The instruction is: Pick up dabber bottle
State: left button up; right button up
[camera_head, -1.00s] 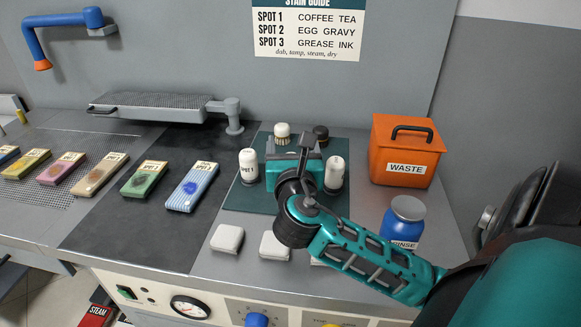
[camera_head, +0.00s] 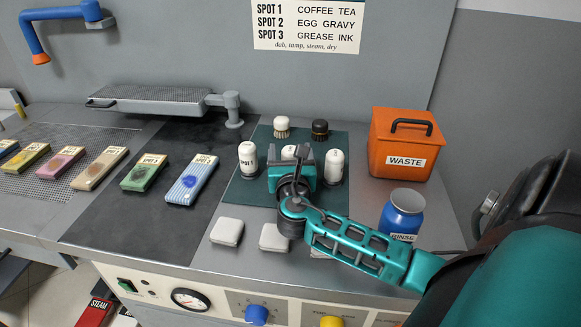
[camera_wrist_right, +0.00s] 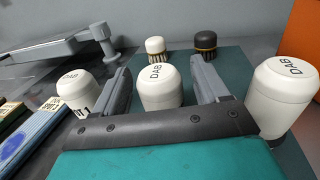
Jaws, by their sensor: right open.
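Three white dabber bottles stand in a row on a dark green mat (camera_head: 246,190): left (camera_head: 247,161), middle (camera_head: 289,152) and right (camera_head: 334,167). The left one is labelled SPOT 1. In the right wrist view, the middle bottle (camera_wrist_right: 160,88) stands between the two open fingers of my right gripper (camera_wrist_right: 162,72), with its DAB cap facing up. The left bottle (camera_wrist_right: 80,90) and right bottle (camera_wrist_right: 282,95) are just outside the fingers. In the head view my right gripper (camera_head: 291,160) hides the middle bottle's lower part. My left gripper is not in view.
Two brushes, white (camera_head: 282,126) and black (camera_head: 320,129), stand behind the bottles. An orange waste bin (camera_head: 390,165) and a blue rinse jar (camera_head: 402,216) are at the right. White pads (camera_head: 227,232) lie in front; stained swatches (camera_head: 192,180) lie left.

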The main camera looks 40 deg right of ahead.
jog(key=shift+w+d, duration=0.35)
jog(key=shift+w, duration=0.1)
jog(key=c, duration=1.1)
jog(key=shift+o, duration=0.2)
jog(key=shift+r, duration=0.2)
